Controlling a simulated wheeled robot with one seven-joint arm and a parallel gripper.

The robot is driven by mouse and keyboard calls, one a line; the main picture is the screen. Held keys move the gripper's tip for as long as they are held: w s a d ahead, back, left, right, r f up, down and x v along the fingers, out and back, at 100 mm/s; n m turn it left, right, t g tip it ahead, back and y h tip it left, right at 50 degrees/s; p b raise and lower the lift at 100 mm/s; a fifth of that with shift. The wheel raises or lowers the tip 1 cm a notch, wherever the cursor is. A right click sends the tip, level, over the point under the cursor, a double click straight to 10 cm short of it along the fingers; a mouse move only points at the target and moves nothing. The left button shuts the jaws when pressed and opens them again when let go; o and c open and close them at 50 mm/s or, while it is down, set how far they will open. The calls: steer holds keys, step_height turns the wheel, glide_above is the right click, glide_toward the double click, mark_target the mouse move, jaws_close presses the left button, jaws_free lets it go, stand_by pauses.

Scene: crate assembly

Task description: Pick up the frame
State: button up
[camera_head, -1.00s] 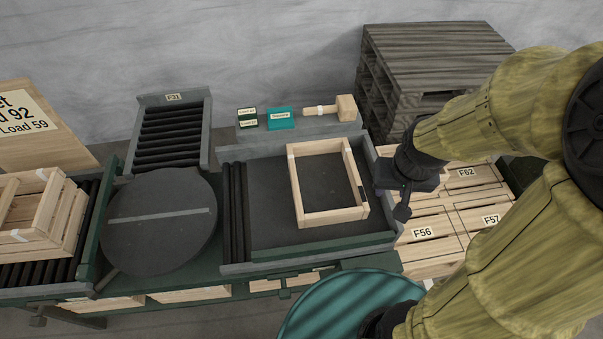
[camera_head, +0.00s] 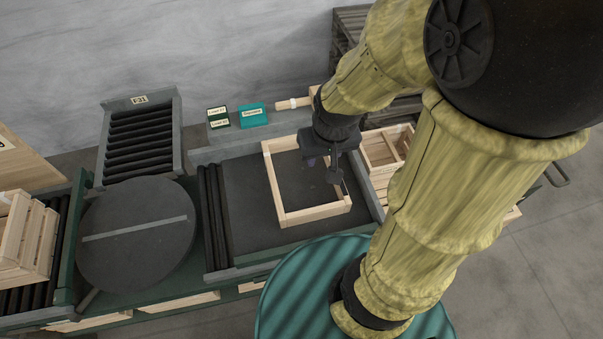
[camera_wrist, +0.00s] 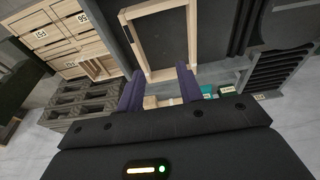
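The frame (camera_head: 315,215) is a pale wooden rectangle, open in the middle, lying on the dark work surface (camera_head: 245,205). My gripper (camera_head: 322,168) is above the frame's right part in the head view and hides its far right corner. In the wrist view the frame (camera_wrist: 137,42) shows beyond the fingers, with dark surface inside it. The two purple fingers of my gripper (camera_wrist: 160,88) are spread apart with nothing between them. The gripper appears apart from the frame.
A mallet (camera_head: 292,103), a teal box (camera_head: 253,115) and small green boxes (camera_head: 218,117) sit on the ledge behind. A round turntable (camera_head: 137,250) and a slatted crate (camera_head: 38,240) are at left. Wooden bins (camera_head: 382,150) and a pallet stack (camera_wrist: 75,112) stand near the frame.

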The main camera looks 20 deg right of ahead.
steer(key=shift+o, duration=0.8)
steer(key=w+d+f+g+b, duration=0.2)
steer(key=w+d+f+b, duration=0.8)
steer(key=w+f, duration=0.2)
steer(key=w, duration=0.2)
steer(key=shift+w+f+g, duration=0.3)
steer(key=shift+f, duration=0.05)
steer(key=shift+a, duration=0.1)
step_height(320, 180, down, 12)
steer(key=shift+f, duration=0.1)
